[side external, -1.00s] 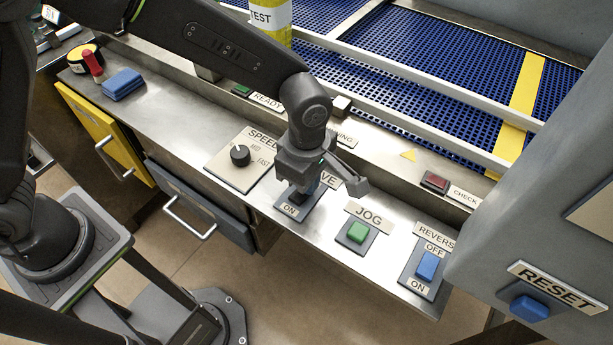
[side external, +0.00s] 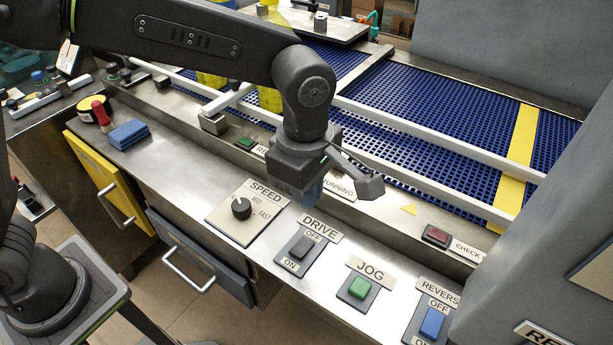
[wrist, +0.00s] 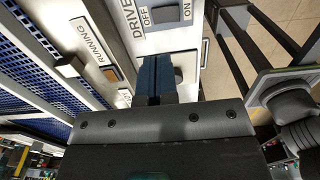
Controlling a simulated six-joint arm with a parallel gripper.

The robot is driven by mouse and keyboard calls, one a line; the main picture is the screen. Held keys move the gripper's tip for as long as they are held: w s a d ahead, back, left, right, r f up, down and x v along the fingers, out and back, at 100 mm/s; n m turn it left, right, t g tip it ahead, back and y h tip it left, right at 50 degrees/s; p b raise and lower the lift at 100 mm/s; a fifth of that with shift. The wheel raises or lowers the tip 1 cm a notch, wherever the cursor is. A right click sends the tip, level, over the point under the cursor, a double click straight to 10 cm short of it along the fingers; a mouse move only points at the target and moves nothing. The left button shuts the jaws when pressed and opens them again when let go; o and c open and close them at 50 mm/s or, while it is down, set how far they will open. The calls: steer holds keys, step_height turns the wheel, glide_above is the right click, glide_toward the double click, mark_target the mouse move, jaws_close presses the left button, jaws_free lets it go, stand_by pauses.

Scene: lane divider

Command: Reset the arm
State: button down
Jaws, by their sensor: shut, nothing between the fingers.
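My gripper (side external: 309,203) is shut and empty. It hangs pointing down above the console, behind the DRIVE switch and in front of the RUNNING label, apart from the panel as far as I can tell. In the wrist view its blue fingers (wrist: 155,80) lie together with nothing between them. The DRIVE switch (side external: 302,246) is a dark rocker on a grey plate with OFF above and ON below.
The SPEED knob (side external: 241,208) is left of the DRIVE switch. The green JOG button (side external: 358,288) and blue REVERSE switch (side external: 432,322) are to its right. White rails (side external: 430,182) cross the blue belt (side external: 430,120) behind my gripper. A grey housing (side external: 550,230) stands at right.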

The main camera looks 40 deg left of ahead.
steer(key=s+a+r+m+t, duration=0.25)
steer(key=a+r+m, duration=0.5)
steer(key=a, duration=0.55)
steer(key=s+a+m+t, duration=0.3)
steer(key=s+a+m, duration=0.7)
steer(key=shift+s+a+f, duration=0.15)
steer(key=shift+a+f, duration=0.1)
steer(key=shift+f, duration=0.2)
steer(key=shift+m, duration=0.25)
